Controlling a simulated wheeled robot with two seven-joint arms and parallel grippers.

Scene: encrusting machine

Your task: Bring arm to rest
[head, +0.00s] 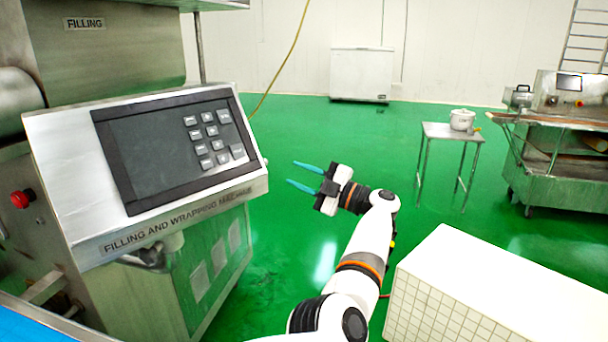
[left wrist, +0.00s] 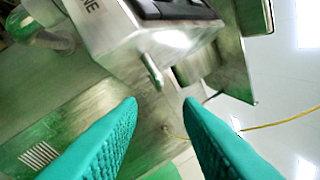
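My left gripper (head: 293,174) is raised in the middle of the head view, with two teal fingers pointing left toward the filling and wrapping machine (head: 232,195). The fingers are apart with nothing between them. A gap separates them from the machine's panel. In the left wrist view, the gripper (left wrist: 160,102) also shows open and empty, with the machine's metal body (left wrist: 110,60) tilted beyond it. My right gripper is not in view.
The machine's control panel (head: 165,145) has a dark screen and several grey keys. A red button (head: 22,199) is at its left. A white tiled block (head: 490,285) stands at lower right. A small table (head: 450,131) holds a white pot (head: 462,119). Green floor is clear beyond the gripper.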

